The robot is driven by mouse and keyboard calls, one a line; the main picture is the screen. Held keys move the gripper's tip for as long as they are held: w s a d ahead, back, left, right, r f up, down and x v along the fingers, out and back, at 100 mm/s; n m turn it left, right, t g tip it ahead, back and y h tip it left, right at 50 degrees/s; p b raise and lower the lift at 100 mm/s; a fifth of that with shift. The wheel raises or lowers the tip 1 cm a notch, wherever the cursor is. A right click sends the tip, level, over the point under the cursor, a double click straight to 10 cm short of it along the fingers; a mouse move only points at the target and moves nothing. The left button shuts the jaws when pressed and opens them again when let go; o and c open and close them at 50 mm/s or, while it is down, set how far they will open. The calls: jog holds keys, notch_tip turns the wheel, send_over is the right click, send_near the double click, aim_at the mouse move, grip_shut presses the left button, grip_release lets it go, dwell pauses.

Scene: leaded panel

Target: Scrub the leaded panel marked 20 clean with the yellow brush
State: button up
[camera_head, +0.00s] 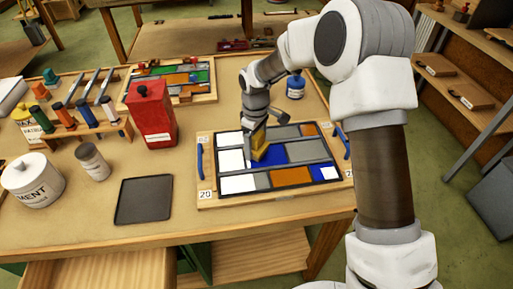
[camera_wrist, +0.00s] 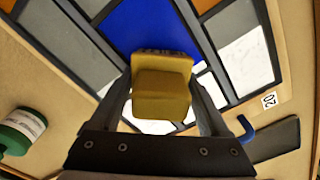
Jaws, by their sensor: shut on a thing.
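The leaded panel marked 20 (camera_head: 291,192) lies in a wooden frame on the table, with white, blue, orange and grey panes. It also fills much of the wrist view (camera_wrist: 247,62). Its number label (camera_head: 205,195) shows at the frame's lower left. The yellow brush (camera_head: 259,143) is at the panel's middle, over or on the blue pane. My gripper (camera_wrist: 163,100) is shut on the brush, one finger on each side. The brush's underside is hidden, so I cannot tell whether it touches the glass. Some pale panes look speckled in the wrist view.
A red canister (camera_head: 152,115), a dark flat tray (camera_head: 145,199) and a white cement tub (camera_head: 33,180) stand left of the panel. A blue-labelled jar (camera_head: 295,87) stands behind it. Blue handles (camera_head: 200,161) flank the frame. Another panel (camera_head: 190,78) lies at the back.

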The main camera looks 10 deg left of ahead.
jog(key=shift+w+a, duration=0.1)
jog(key=shift+w, duration=0.1)
jog(key=shift+w+a+p, duration=0.15)
jog(key=shift+w+a, duration=0.1)
jog(key=shift+w, duration=0.45)
jog(key=shift+w+a+p, duration=0.15)
jog(key=shift+w+a, duration=0.05)
jog(key=shift+w, duration=0.5)
jog(key=shift+w+a+p, duration=0.15)
jog(key=shift+w+a, duration=0.1)
jog(key=shift+w, duration=0.45)
jog(key=shift+w+a+p, duration=0.15)
jog(key=shift+w+a, duration=0.05)
jog(key=shift+w, duration=0.45)
jog(key=shift+w, duration=0.1)
jog(key=shift+w+a, duration=0.25)
jog(key=shift+w, duration=0.45)
jog(key=shift+w+a, duration=0.25)
jog(key=shift+w, duration=0.45)
jog(key=shift+s+a, duration=0.25)
jog(key=shift+a, duration=0.35)
jog(key=shift+s+a, duration=0.2)
jog(key=shift+a, duration=0.35)
jog(key=shift+a, duration=0.1)
